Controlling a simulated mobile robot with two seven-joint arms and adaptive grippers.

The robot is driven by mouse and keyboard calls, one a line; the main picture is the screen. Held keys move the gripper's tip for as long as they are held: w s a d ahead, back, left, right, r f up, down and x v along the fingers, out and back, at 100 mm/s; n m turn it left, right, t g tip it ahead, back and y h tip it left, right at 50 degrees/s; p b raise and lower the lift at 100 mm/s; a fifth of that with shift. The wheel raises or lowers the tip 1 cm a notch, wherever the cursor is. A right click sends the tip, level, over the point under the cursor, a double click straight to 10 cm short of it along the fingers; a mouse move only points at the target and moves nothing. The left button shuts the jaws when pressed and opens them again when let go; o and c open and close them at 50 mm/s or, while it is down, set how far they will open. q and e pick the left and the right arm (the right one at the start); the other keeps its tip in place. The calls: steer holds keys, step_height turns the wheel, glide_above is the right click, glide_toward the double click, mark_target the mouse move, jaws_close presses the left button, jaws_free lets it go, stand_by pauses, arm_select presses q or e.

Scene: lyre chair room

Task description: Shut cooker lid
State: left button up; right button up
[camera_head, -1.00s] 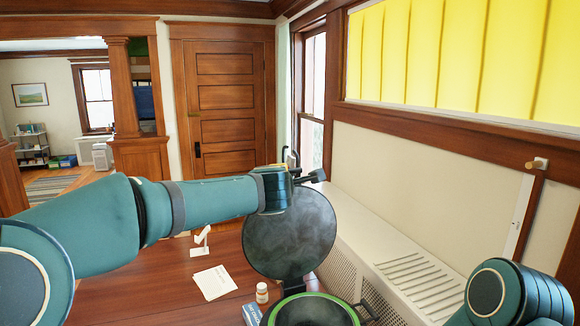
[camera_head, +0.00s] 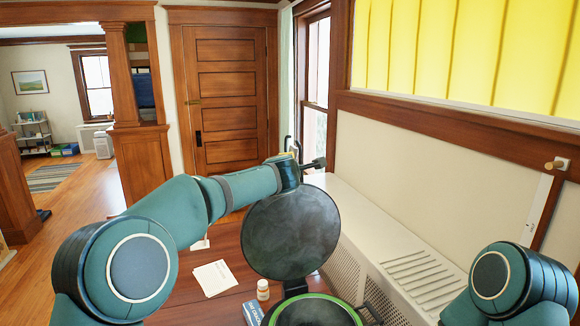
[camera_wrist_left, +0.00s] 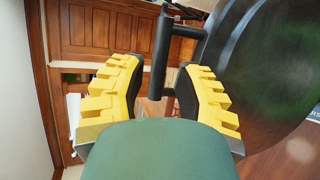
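The cooker (camera_head: 338,302) has a green rim and stands at the bottom centre of the head view, cut off by the frame. Its round dark lid (camera_head: 291,236) stands open, nearly upright. The lid also fills the right of the left wrist view (camera_wrist_left: 268,70). My left gripper (camera_head: 306,165) is at the lid's top edge, partly hidden. In the left wrist view its yellow fingers (camera_wrist_left: 157,78) are apart, with the lid's dark bar handle (camera_wrist_left: 159,58) between their tips. I cannot tell whether they touch it. My right gripper is out of view.
On the wooden table (camera_head: 222,256) lie a white card (camera_head: 214,278), a small pill bottle (camera_head: 262,290) and a blue box (camera_head: 252,314) beside the cooker. A white radiator cover (camera_head: 365,235) runs along the right wall, close to the cooker.

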arm_select(q)
steer(key=shift+p+x, duration=0.55)
steer(key=shift+x, duration=1.3)
jaws_close()
